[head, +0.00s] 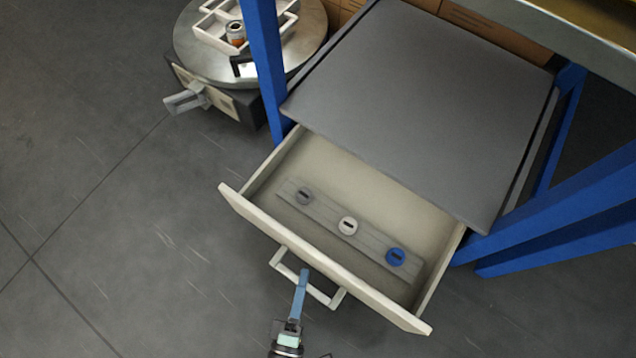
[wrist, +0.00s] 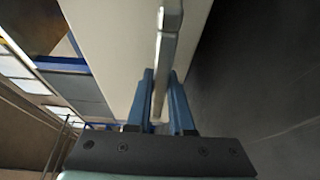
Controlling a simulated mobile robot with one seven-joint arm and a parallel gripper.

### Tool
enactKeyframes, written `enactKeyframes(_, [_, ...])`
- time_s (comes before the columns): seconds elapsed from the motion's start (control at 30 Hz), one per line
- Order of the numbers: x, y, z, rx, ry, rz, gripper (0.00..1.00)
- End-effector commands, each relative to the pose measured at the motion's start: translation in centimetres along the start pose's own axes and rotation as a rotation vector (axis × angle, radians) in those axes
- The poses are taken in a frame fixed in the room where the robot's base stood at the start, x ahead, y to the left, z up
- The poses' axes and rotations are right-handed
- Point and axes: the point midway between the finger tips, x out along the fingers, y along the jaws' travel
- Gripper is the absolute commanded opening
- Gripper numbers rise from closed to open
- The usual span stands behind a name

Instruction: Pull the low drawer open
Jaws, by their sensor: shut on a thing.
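The low drawer (head: 325,258) is cream-coloured and stands well out from under a dark grey top panel (head: 420,100). Its white bar handle (head: 325,295) sticks out from the front face. My gripper (head: 303,275) is at the handle's bar, with its blue fingers on it. In the wrist view the two blue fingers (wrist: 161,100) stand on either side of the handle bar (wrist: 166,50), shut on it. The pale drawer front (wrist: 120,45) fills the area behind the bar.
Inside the drawer lies a grey strip (head: 322,221) with a grey, a white and a blue round piece. Blue frame posts (head: 264,70) flank the drawer. A round metal turntable (head: 215,62) with a white tray stands at the upper left. The grey floor at the left is clear.

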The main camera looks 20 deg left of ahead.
Motion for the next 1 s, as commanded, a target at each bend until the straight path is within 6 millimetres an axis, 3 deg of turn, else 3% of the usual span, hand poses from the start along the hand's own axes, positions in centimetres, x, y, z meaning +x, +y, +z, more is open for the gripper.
enactKeyframes(0.23, [-2.4,0.0,-0.9,0.0,-0.001,0.002,0.0])
enactKeyframes(0.73, [-2.9,0.1,-1.2,0.0,0.0,0.002,0.0])
enactKeyframes(0.77, [-2.9,0.0,-1.2,0.0,0.0,0.002,0.25])
enactKeyframes(0.8, [-2.9,0.0,-1.2,0.0,0.0,0.002,0.33])
enactKeyframes(0.9, [-2.9,0.0,-1.2,0.0,0.0,0.001,0.5])
enactKeyframes(1.0, [-2.9,0.0,-1.2,0.0,0.001,0.001,0.5])
